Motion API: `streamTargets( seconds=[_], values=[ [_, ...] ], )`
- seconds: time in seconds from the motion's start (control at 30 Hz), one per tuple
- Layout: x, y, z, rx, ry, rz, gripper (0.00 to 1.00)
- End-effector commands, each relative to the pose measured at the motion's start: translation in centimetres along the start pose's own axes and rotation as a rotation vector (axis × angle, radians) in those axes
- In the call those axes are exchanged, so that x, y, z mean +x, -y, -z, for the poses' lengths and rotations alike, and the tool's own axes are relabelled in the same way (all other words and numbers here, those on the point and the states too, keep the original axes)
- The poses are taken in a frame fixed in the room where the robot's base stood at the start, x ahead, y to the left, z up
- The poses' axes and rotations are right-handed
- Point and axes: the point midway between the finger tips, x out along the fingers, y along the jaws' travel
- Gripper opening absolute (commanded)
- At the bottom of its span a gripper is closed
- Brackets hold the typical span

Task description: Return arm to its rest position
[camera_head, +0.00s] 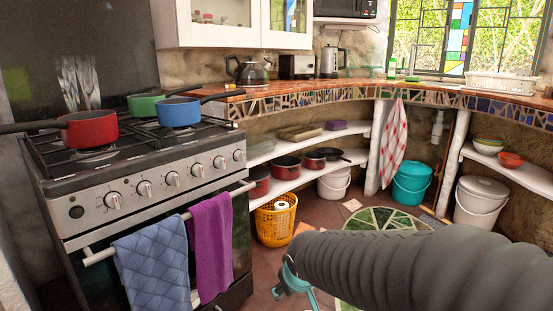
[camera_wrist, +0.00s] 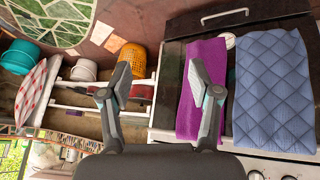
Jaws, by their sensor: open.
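My arm (camera_head: 400,272), grey and ribbed, reaches in from the lower right of the head view over the floor. A teal part of it shows at its far end; the fingers cannot be made out clearly there. In the wrist view my gripper (camera_wrist: 160,76) is open, its two fingers spread with nothing between them. The wrist picture is upside down. The right finger overlaps the purple towel (camera_wrist: 189,108) in the picture; I cannot tell any contact.
The stove (camera_head: 150,180) stands left, with a red pot (camera_head: 88,128), blue pot (camera_head: 180,113) and green pot (camera_head: 146,105). A blue towel (camera_head: 155,262) hangs on its rail. An orange basket (camera_head: 275,224) and teal bucket (camera_head: 411,184) stand under the mosaic counter (camera_head: 300,98).

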Motion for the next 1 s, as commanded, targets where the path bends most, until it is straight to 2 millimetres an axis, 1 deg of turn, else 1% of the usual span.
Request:
streamTargets(
  seconds=[0.03, 0.1, 0.2, 0.3, 0.4, 0.5, 0.7, 0.8, 1.0],
  values=[
    [-2.1, -0.9, -1.9, 0.037, 0.047, -0.007, 0.63],
    [-4.3, -1.6, -4.8, 0.083, 0.115, -0.007, 0.63],
    [-7.4, -2.2, -8.4, 0.149, 0.189, -0.002, 0.63],
    [-10.4, -2.5, -11.3, 0.213, 0.231, 0.005, 0.63],
    [-13.1, -2.8, -13.4, 0.277, 0.235, 0.006, 0.63],
    [-15.2, -3.2, -14.3, 0.330, 0.193, -0.006, 0.63],
    [-18.3, -4.7, -14.5, 0.389, 0.100, -0.054, 0.63],
    [-19.1, -5.1, -14.5, 0.405, 0.078, -0.069, 0.63],
    [-19.1, -5.3, -14.5, 0.413, 0.079, -0.073, 0.63]
  ],
)
